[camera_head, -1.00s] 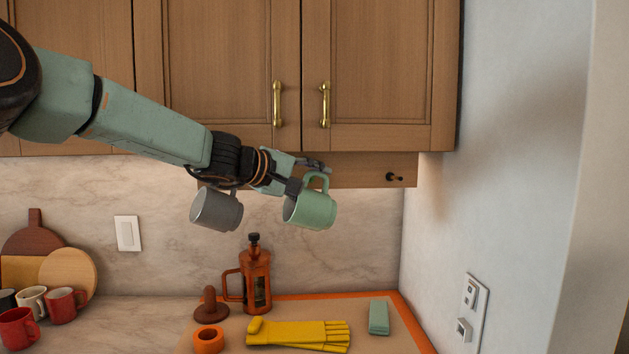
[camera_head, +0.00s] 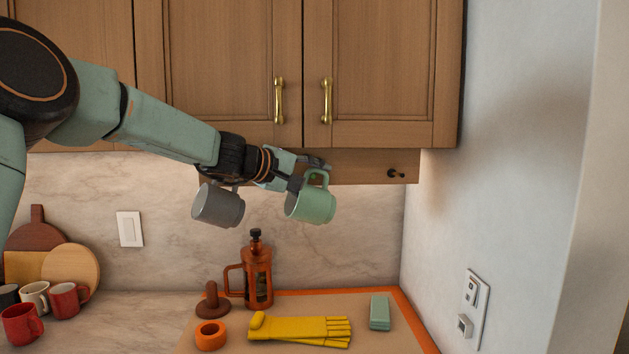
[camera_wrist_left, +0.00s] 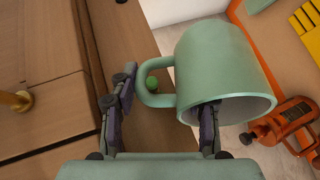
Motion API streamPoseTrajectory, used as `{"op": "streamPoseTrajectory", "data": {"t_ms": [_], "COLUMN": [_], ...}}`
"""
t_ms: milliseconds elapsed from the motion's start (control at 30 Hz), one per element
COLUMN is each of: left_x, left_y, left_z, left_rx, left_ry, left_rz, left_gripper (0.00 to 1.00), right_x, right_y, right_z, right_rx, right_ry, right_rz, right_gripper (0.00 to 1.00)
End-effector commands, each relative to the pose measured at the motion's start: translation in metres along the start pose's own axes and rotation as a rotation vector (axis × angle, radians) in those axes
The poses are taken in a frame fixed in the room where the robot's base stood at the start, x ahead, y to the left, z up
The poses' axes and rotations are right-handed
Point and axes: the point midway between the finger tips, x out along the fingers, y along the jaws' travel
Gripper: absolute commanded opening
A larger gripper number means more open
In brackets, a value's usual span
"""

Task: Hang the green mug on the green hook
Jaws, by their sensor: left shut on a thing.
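The green mug (camera_head: 312,206) is at my left gripper (camera_head: 308,172), just under the wooden rail (camera_head: 350,165), handle up and body slightly tilted. In the left wrist view the mug (camera_wrist_left: 222,65) is close up; my left gripper (camera_wrist_left: 165,105) is shut on it, with one finger at the mug's mouth and the other on the handle side. The round green tip of the green hook (camera_wrist_left: 152,82) shows through the handle's loop. I cannot tell whether the handle rests on it. In the head view this hook is hidden by gripper and mug. My right gripper is not in view.
A grey mug (camera_head: 218,206) hangs left of the green one, partly behind my arm. A free black hook (camera_head: 396,174) is to the right. Cabinets (camera_head: 380,80) are above. A French press (camera_head: 258,275), yellow gloves (camera_head: 300,330) and an orange ring (camera_head: 210,336) lie below.

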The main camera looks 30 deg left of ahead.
Motion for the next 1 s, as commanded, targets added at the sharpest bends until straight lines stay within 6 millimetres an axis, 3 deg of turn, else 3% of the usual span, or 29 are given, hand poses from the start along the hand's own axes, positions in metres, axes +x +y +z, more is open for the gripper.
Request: {"op": "streamPoseTrajectory", "data": {"t_ms": [333,367,633,1000], "left_x": [-0.0006,-0.0006,-0.0005,-0.0022], "left_y": [0.0016,0.0016,0.0012,-0.0001], "left_z": [-0.0003,-0.0004,-0.0002,-0.0001], "left_rx": [0.001,0.001,0.001,0.0], "left_ry": [0.001,0.001,0.001,0.0], "left_rz": [0.002,0.002,0.001,0.0], "left_gripper": [0.03,0.49,0.72,0.74], "right_x": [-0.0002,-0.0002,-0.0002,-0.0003], "right_y": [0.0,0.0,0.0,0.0], "right_z": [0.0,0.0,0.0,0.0], "right_rx": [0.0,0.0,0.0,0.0], "right_ry": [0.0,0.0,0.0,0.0], "right_rz": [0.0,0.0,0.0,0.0], "right_gripper": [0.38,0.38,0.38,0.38]}}
